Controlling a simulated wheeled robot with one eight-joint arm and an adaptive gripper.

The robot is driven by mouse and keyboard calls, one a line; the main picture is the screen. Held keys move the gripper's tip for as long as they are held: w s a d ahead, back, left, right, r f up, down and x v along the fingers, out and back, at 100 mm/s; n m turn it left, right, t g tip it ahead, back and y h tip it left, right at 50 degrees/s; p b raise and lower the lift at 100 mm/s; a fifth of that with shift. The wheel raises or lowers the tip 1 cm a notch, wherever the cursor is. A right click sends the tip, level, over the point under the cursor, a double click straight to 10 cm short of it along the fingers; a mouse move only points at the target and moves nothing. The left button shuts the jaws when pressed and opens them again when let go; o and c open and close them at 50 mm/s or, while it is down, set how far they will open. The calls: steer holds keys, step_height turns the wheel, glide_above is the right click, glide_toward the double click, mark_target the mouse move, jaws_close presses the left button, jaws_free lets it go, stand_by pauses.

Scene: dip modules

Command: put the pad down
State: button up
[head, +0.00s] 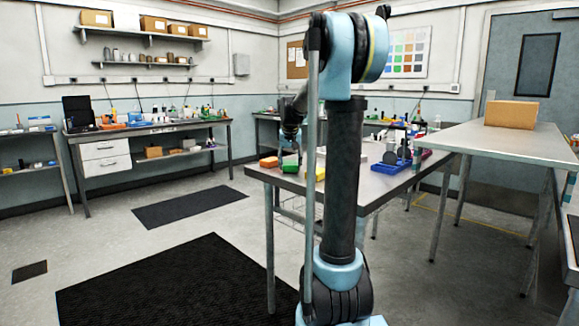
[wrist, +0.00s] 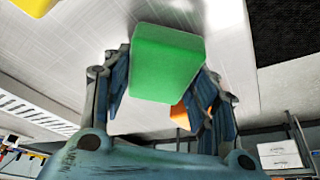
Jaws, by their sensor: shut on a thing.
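The pad appears to be the green block (wrist: 167,62), held between the two fingers of my gripper (wrist: 163,82) in the wrist view. My gripper is shut on it from both sides. In the head view the green block (head: 290,168) shows small under my gripper, at the near left part of the metal table (head: 345,190). Whether it touches the tabletop I cannot tell. My arm hides part of the table.
An orange block (head: 268,162) lies left of the green one; it also shows behind my right finger in the wrist view (wrist: 179,116). A yellow block (head: 319,173) lies to the right, partly behind my arm. Blue trays (head: 392,167) stand farther right.

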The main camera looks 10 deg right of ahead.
steer(key=shift+f, duration=0.2)
steer(key=o, duration=1)
steer(key=shift+c, duration=0.2)
steer(key=d+v, duration=0.1)
steer(key=v, duration=1.1)
steer(key=s+f+n+g, duration=0.1)
steer(key=s+f, duration=1.4)
steer(key=s, duration=0.4)
steer(key=s+f+n+g, duration=0.1)
steer(key=s+f, duration=1.3)
steer(key=s, duration=0.6)
steer(key=shift+s+f+y, duration=0.15)
steer(key=shift+f+y, duration=0.15)
steer(key=shift+f, duration=0.05)
steer(key=shift+a, duration=0.15)
